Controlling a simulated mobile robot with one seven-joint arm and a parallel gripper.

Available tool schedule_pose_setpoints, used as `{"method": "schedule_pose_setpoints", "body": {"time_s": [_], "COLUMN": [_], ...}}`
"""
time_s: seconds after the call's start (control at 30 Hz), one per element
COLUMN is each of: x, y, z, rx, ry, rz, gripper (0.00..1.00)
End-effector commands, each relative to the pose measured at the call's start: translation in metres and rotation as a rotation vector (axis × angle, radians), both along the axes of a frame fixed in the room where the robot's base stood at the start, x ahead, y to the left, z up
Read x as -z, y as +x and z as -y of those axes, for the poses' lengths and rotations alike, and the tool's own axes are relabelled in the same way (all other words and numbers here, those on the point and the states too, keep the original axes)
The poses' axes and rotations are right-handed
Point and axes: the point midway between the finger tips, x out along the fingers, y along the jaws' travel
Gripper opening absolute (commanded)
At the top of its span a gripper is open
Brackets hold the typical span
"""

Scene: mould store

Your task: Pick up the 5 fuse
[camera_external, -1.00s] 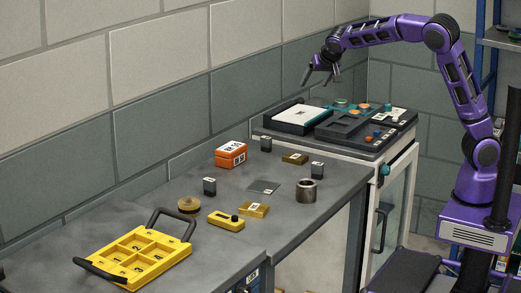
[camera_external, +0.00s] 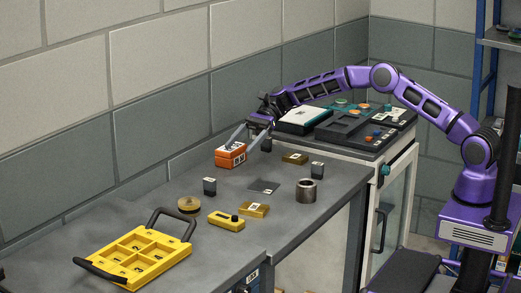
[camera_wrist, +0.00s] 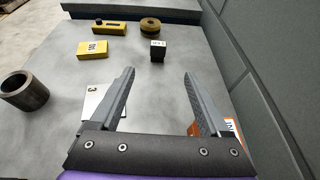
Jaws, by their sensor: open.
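A small black block (camera_external: 209,187) stands upright on the grey bench beside the round brass-coloured ring. In the wrist view, this block (camera_wrist: 157,54) has a white label that looks like a 5, and it lies ahead of my fingers, between their lines. My gripper (camera_external: 252,137) is open and empty, above the bench near the orange box; its spread fingers also show in the wrist view (camera_wrist: 159,74). Two similar black blocks stand at the back (camera_external: 265,145) and right (camera_external: 317,171); their labels are too small to read.
The orange box (camera_external: 230,157) is just below my gripper, by the right finger in the wrist view. A flat plate marked 3 (camera_wrist: 98,103), a metal cylinder (camera_external: 306,191), brass-coloured blocks (camera_external: 254,210), a yellow knobbed piece (camera_external: 226,221) and a yellow tray (camera_external: 122,277) share the bench. The wall runs behind.

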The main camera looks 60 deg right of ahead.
Motion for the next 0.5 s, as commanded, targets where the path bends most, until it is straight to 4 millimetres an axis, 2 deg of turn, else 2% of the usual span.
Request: {"method": "schedule_pose_setpoints", "body": {"time_s": [0.03, 0.3, 0.5], "x": [0.006, 0.030, 0.039], "y": [-0.001, 0.002, 0.004], "z": [-0.012, -0.066, -0.090], "rx": [-0.005, -0.005, -0.003], "ry": [-0.001, -0.005, -0.005], "rz": [-0.001, 0.000, 0.001], "gripper": [0.80, 0.80, 0.80]}}
